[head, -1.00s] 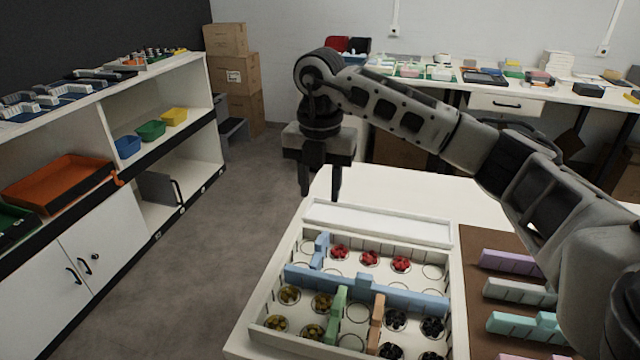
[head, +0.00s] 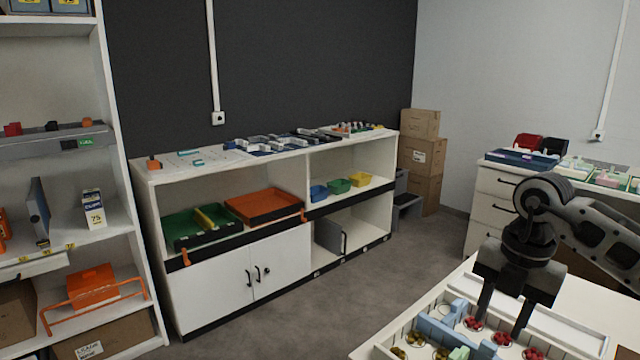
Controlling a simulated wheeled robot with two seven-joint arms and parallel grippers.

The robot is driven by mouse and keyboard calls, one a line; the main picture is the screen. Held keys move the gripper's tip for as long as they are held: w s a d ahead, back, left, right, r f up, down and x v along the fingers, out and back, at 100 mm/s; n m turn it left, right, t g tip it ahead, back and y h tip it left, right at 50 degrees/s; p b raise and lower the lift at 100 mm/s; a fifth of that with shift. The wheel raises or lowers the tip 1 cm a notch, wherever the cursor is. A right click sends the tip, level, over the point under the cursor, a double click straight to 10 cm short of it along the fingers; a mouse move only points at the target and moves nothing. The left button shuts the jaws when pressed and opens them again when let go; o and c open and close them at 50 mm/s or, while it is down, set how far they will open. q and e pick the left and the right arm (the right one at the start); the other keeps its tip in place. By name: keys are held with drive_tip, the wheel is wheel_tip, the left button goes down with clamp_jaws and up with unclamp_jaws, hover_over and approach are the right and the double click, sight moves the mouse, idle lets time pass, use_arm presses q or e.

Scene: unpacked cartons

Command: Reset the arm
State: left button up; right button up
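My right gripper (head: 505,312) hangs fingers-down at the lower right, from my arm coming in from the right. Its two fingers are apart with nothing seen between them. The fingertips overlap the white divided tray (head: 400,332) in the picture; I see no clear contact, and the height above it is hard to tell. The tray holds blue dividers (head: 440,333), red pieces (head: 473,323) and olive-coloured pieces (head: 399,352). Its near part is cut off by the picture's lower edge. My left gripper is not in view.
The white table (head: 600,310) carries the tray. A low white cabinet (head: 225,285) with bins stands at the middle left, and a tall shelf (head: 118,180) at far left. Cartons (head: 420,157) are stacked at the back. Grey floor (head: 330,310) lies clear between cabinet and table.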

drive_tip(key=s+a+f+n+g+y, duration=0.1)
drive_tip(key=a+f+y, duration=0.15)
drive_tip(key=a, duration=0.35)
drive_tip(key=s+a+f+n+y, duration=0.1)
drive_tip(key=s+a+n+y, duration=0.1)
drive_tip(key=a+y, duration=0.35)
drive_tip(key=s+a+f+n+g+y, duration=0.1)
drive_tip(key=a+f, duration=0.1)
drive_tip(key=a, duration=0.6)
drive_tip(key=s+a+r+m+t+y, duration=0.3)
drive_tip(key=a+r+m+t+y, duration=0.15)
drive_tip(key=a+y, duration=0.45)
drive_tip(key=w+d+f+m+t+h, duration=0.1)
drive_tip(key=d+f+m+t+h, duration=1.2)
drive_tip(key=m, duration=0.7)
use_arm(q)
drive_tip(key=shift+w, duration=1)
use_arm(e)
drive_tip(key=s+d+f+m+g+h, duration=0.2)
drive_tip(key=s+f+m+g, duration=0.2)
drive_tip(key=s+f, duration=0.5)
drive_tip(key=shift+s+f+g+h, duration=0.4)
drive_tip(key=shift+s+g, duration=0.05)
drive_tip(key=shift+s, duration=0.3)
